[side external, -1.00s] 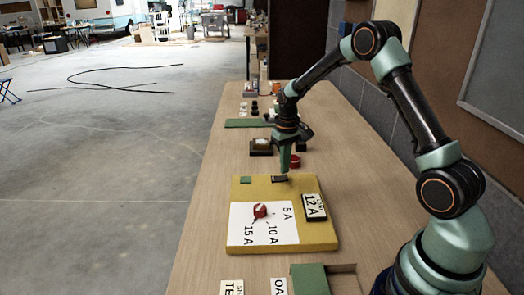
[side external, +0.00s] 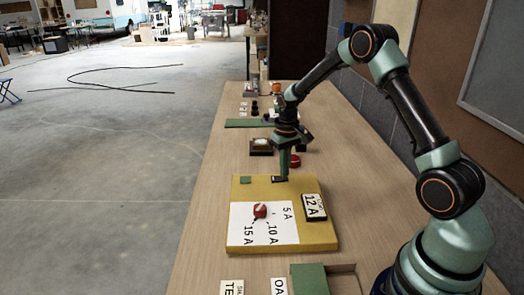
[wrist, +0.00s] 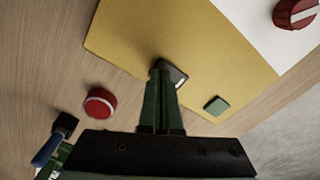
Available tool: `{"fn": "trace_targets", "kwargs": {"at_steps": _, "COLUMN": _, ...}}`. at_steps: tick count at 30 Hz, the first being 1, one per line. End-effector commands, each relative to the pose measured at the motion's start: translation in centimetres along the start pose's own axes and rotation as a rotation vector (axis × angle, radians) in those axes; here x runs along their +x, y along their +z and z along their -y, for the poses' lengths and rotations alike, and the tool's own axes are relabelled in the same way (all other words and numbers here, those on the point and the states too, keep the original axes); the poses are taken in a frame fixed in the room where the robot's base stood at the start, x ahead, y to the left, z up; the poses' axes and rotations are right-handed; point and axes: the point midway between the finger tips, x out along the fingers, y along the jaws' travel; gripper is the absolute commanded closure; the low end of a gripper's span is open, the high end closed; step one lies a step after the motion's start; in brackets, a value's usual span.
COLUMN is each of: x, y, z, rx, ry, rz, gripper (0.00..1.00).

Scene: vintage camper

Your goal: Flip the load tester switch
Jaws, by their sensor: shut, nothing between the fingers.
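The load tester is a yellow panel (side external: 310,238) lying on the wooden bench. Near its far edge is a small black rocker switch (side external: 276,181), which shows in the wrist view as a dark block with a pale mark (wrist: 180,77). My gripper (side external: 281,178) points down with its green fingers shut and empty, and its tips are at the switch. In the wrist view the fingertips (wrist: 160,67) overlap the switch and hide part of it. I cannot tell whether they touch it or which way the rocker lies.
The panel also carries a red knob (side external: 260,210) on a white dial sheet, a 12 A plate (side external: 314,206) and a green square (side external: 245,180). A red round button (wrist: 100,103) sits on the bench beyond the panel. A green-topped box (side external: 309,280) is at the near edge.

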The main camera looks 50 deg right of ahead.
Motion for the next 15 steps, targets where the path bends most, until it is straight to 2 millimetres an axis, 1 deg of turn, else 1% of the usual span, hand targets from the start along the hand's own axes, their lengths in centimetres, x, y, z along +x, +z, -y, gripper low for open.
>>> {"fn": "trace_targets", "kwargs": {"at_steps": 15, "x": 0.73, "y": -0.01, "z": 0.0, "rx": 0.0, "ry": 0.0, "rz": -0.001, "gripper": 1.0}}
